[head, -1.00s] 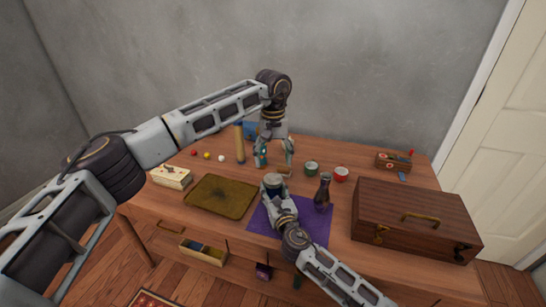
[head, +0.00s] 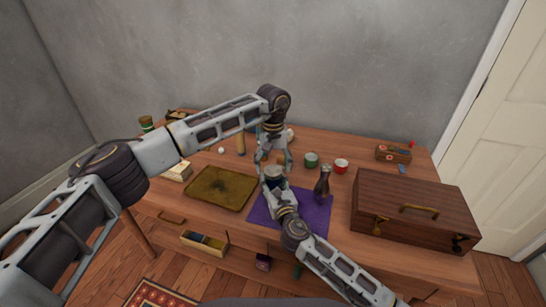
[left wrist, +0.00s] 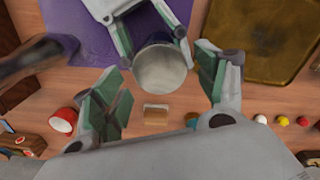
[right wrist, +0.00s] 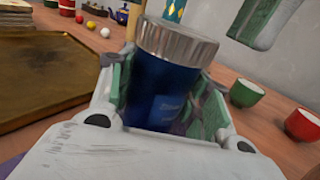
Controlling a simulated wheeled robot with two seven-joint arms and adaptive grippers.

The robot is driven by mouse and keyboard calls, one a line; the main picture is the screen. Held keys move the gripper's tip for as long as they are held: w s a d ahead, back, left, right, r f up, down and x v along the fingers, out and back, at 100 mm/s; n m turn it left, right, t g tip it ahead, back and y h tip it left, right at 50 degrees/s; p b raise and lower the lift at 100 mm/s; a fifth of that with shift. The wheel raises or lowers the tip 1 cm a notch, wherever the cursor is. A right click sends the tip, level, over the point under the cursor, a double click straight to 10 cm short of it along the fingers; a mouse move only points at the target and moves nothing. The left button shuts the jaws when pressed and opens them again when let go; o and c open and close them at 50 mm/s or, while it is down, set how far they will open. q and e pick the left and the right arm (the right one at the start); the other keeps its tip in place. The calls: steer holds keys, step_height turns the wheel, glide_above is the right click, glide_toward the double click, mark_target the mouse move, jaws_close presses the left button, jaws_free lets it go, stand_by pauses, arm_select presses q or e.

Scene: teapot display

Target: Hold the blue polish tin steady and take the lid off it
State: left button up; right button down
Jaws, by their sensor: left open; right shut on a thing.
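The blue polish tin (right wrist: 160,88) stands upright between the fingers of my right gripper (right wrist: 165,110), which is shut on its body. Its silver ridged lid (right wrist: 178,42) is on top. In the head view the lid (head: 273,172) shows at the left edge of the purple cloth. My left gripper (left wrist: 160,92) points down over the tin, open and empty. In the left wrist view the round lid top (left wrist: 160,69) lies between and slightly beyond its fingertips, not visibly touched. The right gripper's fingers (left wrist: 150,40) show around the tin there.
The purple cloth (head: 310,208) lies under the right gripper, with a dark bottle (head: 322,187) on it. A brass tray (head: 222,188) is to the left. A green cup (head: 312,160) and a red cup (head: 341,166) stand behind. A wooden case (head: 413,215) fills the right.

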arm_select(q)
steer(key=shift+f, duration=0.8)
steer(key=shift+c, duration=0.3)
steer(key=c, duration=1)
